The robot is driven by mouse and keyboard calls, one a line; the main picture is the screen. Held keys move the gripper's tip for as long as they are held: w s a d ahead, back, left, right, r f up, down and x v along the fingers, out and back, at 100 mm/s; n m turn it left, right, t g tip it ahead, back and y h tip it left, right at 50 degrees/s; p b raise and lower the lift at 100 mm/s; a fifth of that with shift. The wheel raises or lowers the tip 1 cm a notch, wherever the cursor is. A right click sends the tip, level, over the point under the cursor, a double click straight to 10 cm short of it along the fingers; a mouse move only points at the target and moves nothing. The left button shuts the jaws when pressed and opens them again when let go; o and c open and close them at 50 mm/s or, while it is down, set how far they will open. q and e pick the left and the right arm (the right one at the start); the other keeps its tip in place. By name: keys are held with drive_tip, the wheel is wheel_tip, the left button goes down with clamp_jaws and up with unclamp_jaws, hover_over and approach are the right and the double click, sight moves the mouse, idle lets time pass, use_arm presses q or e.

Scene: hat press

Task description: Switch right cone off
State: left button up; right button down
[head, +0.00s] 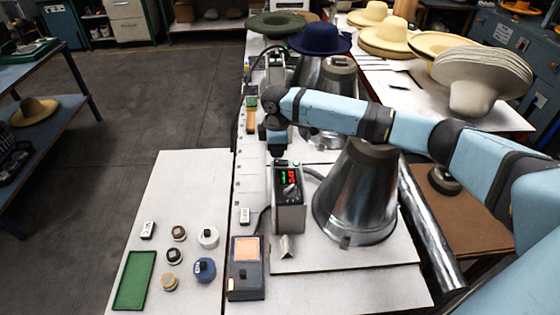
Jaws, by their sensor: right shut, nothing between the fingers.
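The right cone (352,200), a metal cone with a dark top, stands on the near part of the long white table. Its control box (289,212) stands just left of it, with red and green lit digits and a knob on the front. A small green button or light and a dark part show on the box's top. My right gripper (279,157) is shut and empty, pointing down at the back edge of the box's top. I cannot tell whether it touches the box. My right forearm hides part of the area behind the cone. My left gripper is out of view.
A second metal cone (306,74) with a dark blue hat (319,39) stands farther back. A small device with an orange panel (246,250) lies in front left. Jars and a green tray (134,281) lie on the left table. Stacked hats (481,70) stand at the right.

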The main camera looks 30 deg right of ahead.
sight(277, 161)
idle(0.5)
drive_tip(key=shift+f, duration=0.5)
drive_tip(key=shift+f, duration=0.9)
idle(0.6)
wheel_tip(277, 161, up, 3)
drive_tip(key=p, duration=0.3)
drive_tip(key=shift+r+p, duration=0.95)
drive_tip(key=shift+p, duration=0.25)
wheel_tip(277, 161, up, 2)
drive_tip(key=shift+r+p, duration=0.1)
drive_tip(key=shift+p, duration=1.1)
